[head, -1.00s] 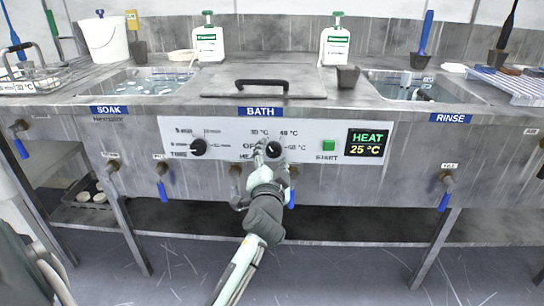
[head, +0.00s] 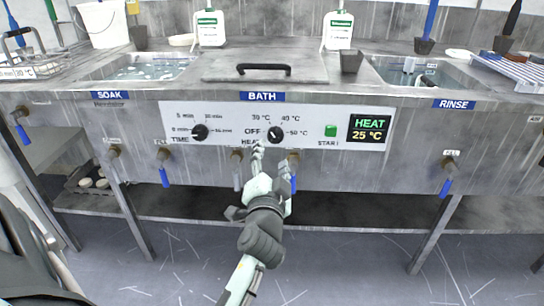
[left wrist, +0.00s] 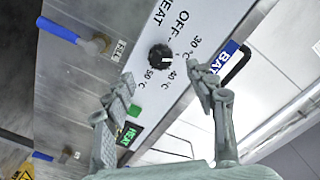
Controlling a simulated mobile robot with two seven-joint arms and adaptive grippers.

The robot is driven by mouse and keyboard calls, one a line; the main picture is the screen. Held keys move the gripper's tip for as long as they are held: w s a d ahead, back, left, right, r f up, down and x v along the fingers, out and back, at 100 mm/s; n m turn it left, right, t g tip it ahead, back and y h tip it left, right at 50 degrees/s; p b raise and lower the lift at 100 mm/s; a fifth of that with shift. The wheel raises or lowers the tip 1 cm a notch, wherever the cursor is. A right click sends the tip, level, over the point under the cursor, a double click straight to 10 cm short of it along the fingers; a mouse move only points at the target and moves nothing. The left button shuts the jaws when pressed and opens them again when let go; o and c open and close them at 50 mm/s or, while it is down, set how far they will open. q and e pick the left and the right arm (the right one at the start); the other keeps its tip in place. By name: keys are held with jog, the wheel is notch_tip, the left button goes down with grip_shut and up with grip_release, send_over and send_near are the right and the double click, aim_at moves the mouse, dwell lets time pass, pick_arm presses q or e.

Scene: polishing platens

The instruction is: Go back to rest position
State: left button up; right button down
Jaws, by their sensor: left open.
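My left gripper (head: 258,155) is in front of the bath's control panel (head: 215,115), just below and left of the heat knob (head: 275,133), apart from it and holding nothing. In the left wrist view its two fingers are spread (left wrist: 162,90), with the black heat knob (left wrist: 160,57) beyond the gap between them. The knob's marks read OFF, 30, 40 and 50 °C; I cannot tell its exact setting. The display (head: 369,128) reads HEAT 25 °C. My right gripper is not in view.
The steel bench front carries a time knob (head: 200,132), a green start button (head: 331,130) and blue-handled taps, such as one at the right (head: 446,187). The bath lid (head: 225,68) is closed. Open floor (head: 350,265) lies before the bench.

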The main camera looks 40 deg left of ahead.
pick_arm(q)
jog(key=s+d+f+n+g+h+p, duration=0.1)
jog(key=s+f+g+h, duration=0.15)
jog(key=f, duration=0.55)
jog(key=s+f+g+h+p, duration=0.1)
jog(key=s+f+g, duration=0.2)
jog(key=f, duration=0.5)
jog(key=s+d+f+g+h, duration=0.2)
jog(key=s+f+g, duration=0.1)
jog(key=s+f, duration=0.4)
jog(key=s+d+f+g+h+p, duration=0.1)
jog(key=s+d+f+g+h, duration=0.1)
jog(key=s+f, duration=0.5)
jog(key=shift+s+d+f+n+g, duration=0.2)
jog(key=shift+s+d+n+g, duration=0.1)
jog(key=shift+s+d+g, duration=0.45)
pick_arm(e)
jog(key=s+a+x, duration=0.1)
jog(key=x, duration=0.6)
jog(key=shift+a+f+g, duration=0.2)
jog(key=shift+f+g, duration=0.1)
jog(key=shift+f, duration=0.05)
pick_arm(q)
jog(key=shift+h, duration=0.25)
